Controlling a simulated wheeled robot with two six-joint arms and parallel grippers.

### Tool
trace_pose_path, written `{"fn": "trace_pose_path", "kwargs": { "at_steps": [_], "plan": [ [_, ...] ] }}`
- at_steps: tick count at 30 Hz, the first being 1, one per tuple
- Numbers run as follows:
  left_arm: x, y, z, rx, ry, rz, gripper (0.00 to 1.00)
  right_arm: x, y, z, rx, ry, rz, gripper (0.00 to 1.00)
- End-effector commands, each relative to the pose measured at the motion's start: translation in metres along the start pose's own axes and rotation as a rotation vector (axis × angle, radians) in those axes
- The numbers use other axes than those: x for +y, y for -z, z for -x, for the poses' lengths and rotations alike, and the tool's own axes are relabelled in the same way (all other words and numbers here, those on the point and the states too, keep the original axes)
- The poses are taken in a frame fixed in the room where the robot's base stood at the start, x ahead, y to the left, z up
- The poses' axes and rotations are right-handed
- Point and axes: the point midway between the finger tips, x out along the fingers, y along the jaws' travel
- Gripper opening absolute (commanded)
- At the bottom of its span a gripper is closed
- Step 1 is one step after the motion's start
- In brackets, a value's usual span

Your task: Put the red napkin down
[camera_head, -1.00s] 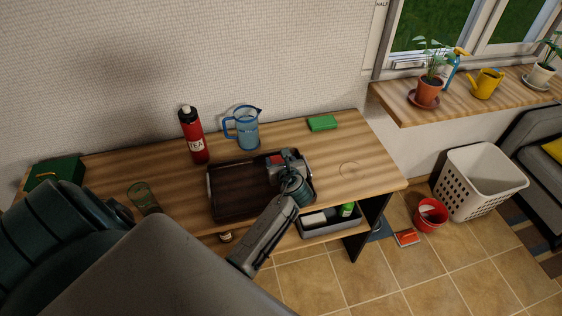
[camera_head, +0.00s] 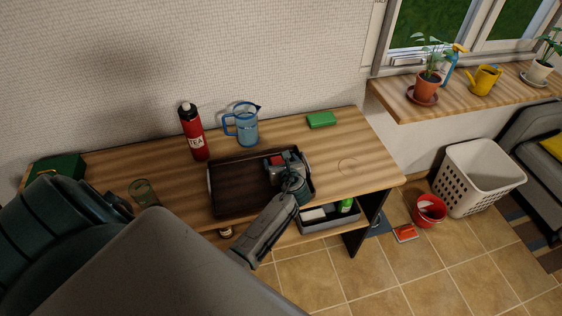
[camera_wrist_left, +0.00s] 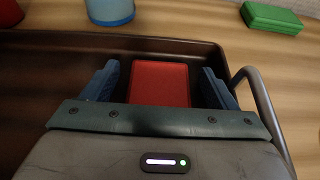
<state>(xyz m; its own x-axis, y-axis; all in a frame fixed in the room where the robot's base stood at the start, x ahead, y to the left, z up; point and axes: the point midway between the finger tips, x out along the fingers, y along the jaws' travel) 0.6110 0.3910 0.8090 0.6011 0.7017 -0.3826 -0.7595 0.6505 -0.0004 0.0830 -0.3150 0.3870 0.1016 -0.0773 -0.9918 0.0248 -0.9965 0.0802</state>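The red napkin (camera_wrist_left: 160,84) lies in the dark brown tray (camera_head: 232,189), toward the tray's right end. In the left wrist view it sits between the two blue fingers, with a gap visible on each side. My left gripper (camera_head: 279,164) is over the right part of the tray, open around the napkin and not pressing on it. In the head view the gripper hides most of the napkin. My right gripper is not in view.
On the table stand a red tea bottle (camera_head: 193,132), a blue pitcher (camera_head: 246,128), a green glass (camera_head: 143,194), a green block (camera_head: 321,120) and a green box (camera_head: 58,167). A grey bin (camera_head: 328,219) sits below.

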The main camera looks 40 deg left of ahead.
Motion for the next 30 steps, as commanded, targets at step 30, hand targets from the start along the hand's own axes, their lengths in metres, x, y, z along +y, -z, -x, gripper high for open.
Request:
{"fn": "trace_pose_path", "kwargs": {
  "at_steps": [30],
  "plan": [
    [-0.001,-0.002,0.117,0.001,0.0,0.002,0.8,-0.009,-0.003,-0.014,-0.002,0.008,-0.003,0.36]
  ]
}}
